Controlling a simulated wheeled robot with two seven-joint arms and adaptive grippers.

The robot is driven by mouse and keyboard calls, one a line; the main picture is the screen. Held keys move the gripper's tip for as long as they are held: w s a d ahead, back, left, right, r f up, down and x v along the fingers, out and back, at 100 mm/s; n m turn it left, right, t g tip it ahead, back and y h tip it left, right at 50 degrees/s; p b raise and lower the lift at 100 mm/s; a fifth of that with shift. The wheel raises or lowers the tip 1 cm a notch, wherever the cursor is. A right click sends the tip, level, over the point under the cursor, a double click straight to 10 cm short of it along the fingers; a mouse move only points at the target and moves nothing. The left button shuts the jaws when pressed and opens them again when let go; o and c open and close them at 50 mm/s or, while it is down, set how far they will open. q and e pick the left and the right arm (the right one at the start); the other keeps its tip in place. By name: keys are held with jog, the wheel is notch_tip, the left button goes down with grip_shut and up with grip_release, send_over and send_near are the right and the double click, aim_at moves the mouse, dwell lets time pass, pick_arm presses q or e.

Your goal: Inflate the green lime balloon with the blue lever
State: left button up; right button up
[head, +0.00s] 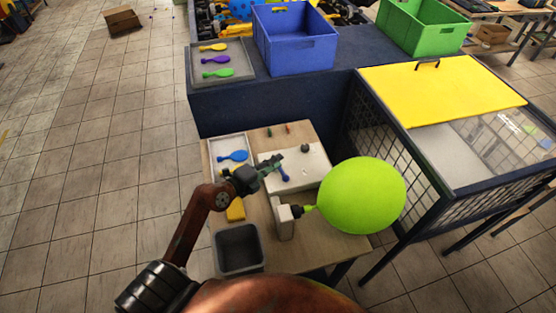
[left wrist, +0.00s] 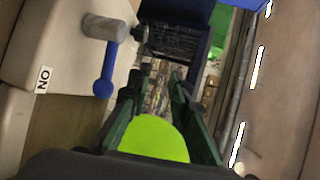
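The lime green balloon (head: 362,195) is large and round, its neck on the dark nozzle (head: 297,211) of a white stand; its top also shows in the left wrist view (left wrist: 153,138). The blue lever (head: 284,173) is on the white machine box (head: 306,177). In the left wrist view the lever (left wrist: 104,78) hangs from a grey knob, near an "ON" label (left wrist: 44,80). My left gripper (head: 277,162) is above the box by the lever. In the wrist view its fingers (left wrist: 165,108) are apart, with the lever outside them to the left. My right gripper is not in view.
A tray with a blue balloon (head: 233,156), a yellow block (head: 236,210) and a grey bin (head: 239,248) are on the table's left side. A yellow-topped mesh cage (head: 440,88) stands right. Blue (head: 293,40) and green (head: 421,25) crates stand behind.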

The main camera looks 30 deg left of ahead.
pick_arm(q)
jog(key=s+a+p, duration=0.1)
jog(key=s+a, duration=0.1)
jog(key=s, duration=0.4)
jog(key=shift+s+a+r, duration=0.15)
jog(key=shift+a+r, duration=0.05)
jog(key=shift+r, duration=0.2)
dwell(0.3)
jog(key=shift+p, duration=0.5)
jog(key=shift+c, duration=0.3)
